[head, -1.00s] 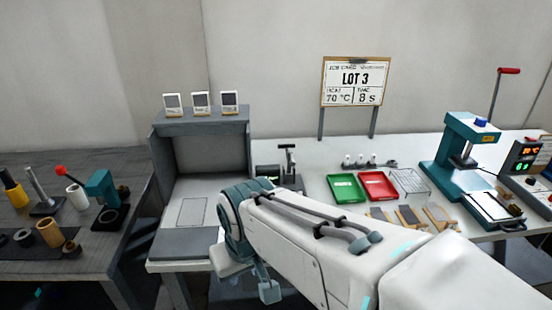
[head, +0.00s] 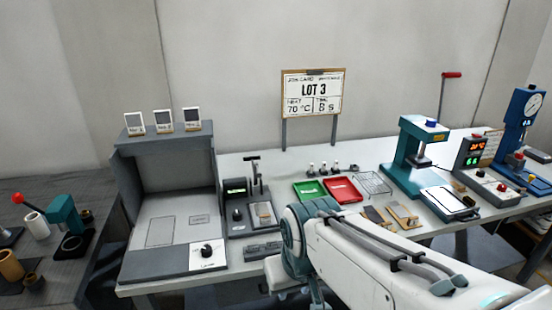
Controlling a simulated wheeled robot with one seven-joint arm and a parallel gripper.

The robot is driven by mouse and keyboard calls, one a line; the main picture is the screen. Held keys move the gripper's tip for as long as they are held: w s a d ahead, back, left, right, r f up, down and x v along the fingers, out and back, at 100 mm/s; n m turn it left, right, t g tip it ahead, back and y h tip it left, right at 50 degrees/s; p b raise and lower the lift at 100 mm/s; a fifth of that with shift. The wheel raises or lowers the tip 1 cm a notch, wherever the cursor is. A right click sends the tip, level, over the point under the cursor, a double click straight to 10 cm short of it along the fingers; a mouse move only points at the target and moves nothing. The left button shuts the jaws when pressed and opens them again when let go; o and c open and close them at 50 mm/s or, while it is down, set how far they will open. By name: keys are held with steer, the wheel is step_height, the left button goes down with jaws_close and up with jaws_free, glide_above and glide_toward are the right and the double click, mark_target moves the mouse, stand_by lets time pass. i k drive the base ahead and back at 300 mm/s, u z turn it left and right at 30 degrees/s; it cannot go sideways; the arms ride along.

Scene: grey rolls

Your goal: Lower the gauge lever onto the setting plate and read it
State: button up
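The gauge (head: 237,213) stands on the white bench, a dark unit with a small green-lit display. Its black T-topped lever (head: 256,176) stands upright at the unit's right side. A small tan and grey plate (head: 264,214) lies on the gauge's base below the lever; I cannot tell whether this is the setting plate. The display is too small to read. My gripper (head: 316,299) is at the bottom edge, right of and nearer than the gauge, mostly cut off and hidden by my arm. Whether its fingers are open does not show.
A grey booth (head: 168,200) stands left of the gauge. A dark grey block (head: 263,250) lies in front of it. Green (head: 310,191) and red (head: 343,189) trays and a teal press (head: 415,160) stand to the right. A job card (head: 313,92) stands behind.

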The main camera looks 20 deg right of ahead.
mark_target(256, 175)
steer(key=z, duration=0.15)
steer(key=i, duration=1)
